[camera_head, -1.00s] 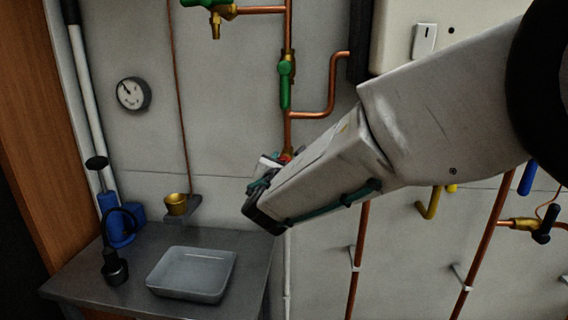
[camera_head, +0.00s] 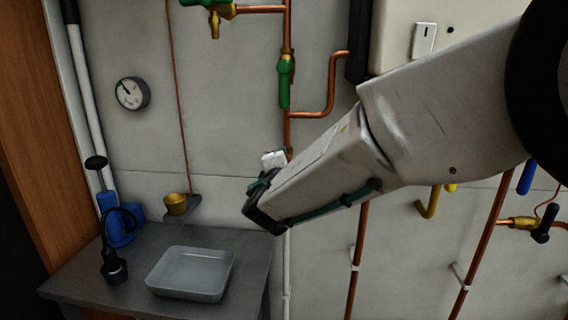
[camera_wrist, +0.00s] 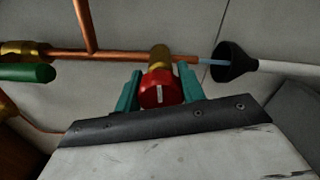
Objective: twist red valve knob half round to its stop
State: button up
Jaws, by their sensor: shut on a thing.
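The red valve knob (camera_wrist: 160,91) sits on a brass valve body (camera_wrist: 160,58) on a copper pipe in the wrist view. A pale mark runs along the knob's face, near upright in that view. My gripper (camera_wrist: 158,88) has its two teal fingers on either side of the knob and is shut on it. In the head view my gripper (camera_head: 266,182) is at the wall pipe, and my arm hides the knob there.
A green-handled valve (camera_head: 285,80) is on the pipe above. A steel bench (camera_head: 100,265) at lower left holds a grey tray (camera_head: 192,272). A brass cup (camera_head: 176,204) and gauge (camera_head: 132,94) are on the wall. A black funnel-shaped piece (camera_wrist: 234,62) is beside the valve.

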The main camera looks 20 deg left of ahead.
jog(key=shift+m, duration=0.6)
jog(key=shift+f, duration=0.1)
jog(key=o, duration=1)
jog(key=shift+c, duration=0.2)
jog(key=v, duration=0.7)
jog(key=shift+s+d, duration=0.15)
jog(key=shift+s, duration=0.25)
